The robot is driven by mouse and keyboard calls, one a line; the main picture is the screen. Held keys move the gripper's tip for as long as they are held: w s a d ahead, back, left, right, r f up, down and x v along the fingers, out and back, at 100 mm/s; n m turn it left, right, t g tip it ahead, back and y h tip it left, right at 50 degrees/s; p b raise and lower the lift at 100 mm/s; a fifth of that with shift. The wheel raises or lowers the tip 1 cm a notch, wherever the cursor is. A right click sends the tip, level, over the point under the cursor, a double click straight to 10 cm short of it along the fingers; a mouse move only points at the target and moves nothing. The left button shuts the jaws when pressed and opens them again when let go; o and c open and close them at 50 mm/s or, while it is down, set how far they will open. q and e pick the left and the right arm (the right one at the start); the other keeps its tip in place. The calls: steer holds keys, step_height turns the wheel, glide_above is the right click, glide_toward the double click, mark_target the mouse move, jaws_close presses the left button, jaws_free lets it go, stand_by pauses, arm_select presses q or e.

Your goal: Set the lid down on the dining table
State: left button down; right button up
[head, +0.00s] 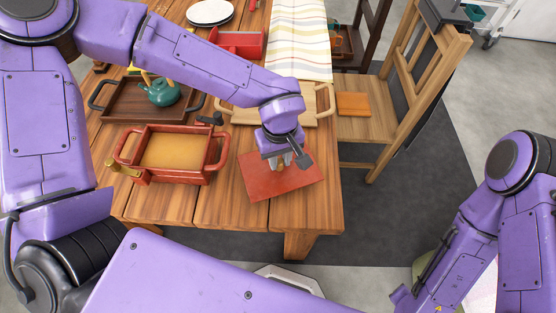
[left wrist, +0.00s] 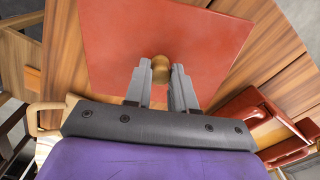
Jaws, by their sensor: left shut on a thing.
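The lid (head: 268,188) is a flat red-orange square panel with a round wooden knob. It is at the front right part of the dining table (head: 190,207). My left gripper (head: 281,162) is above it, fingers pointing down, shut on the knob. In the left wrist view the lid (left wrist: 115,40) spreads beyond the fingers, and the knob (left wrist: 160,68) sits between the fingertips. The lid looks roughly level and close over the wood; I cannot tell whether it touches. My right arm shows at the right, but its gripper is out of view.
A red-rimmed box (head: 172,179) stands left of the lid. Behind are a dark tray (head: 123,113) with a teal teapot (head: 163,93), a light wooden tray (head: 322,107) and a red container (head: 239,42). A wooden chair (head: 410,90) stands to the right.

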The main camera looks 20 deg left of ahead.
mark_target(280, 161)
arm_select(q)
steer(key=shift+f, duration=1.45)
steer(key=c, duration=0.9)
jaws_free()
steer(key=shift+f, duration=0.1)
steer(key=shift+c, duration=0.2)
step_height(280, 161, up, 12)
steer(key=p, duration=0.1)
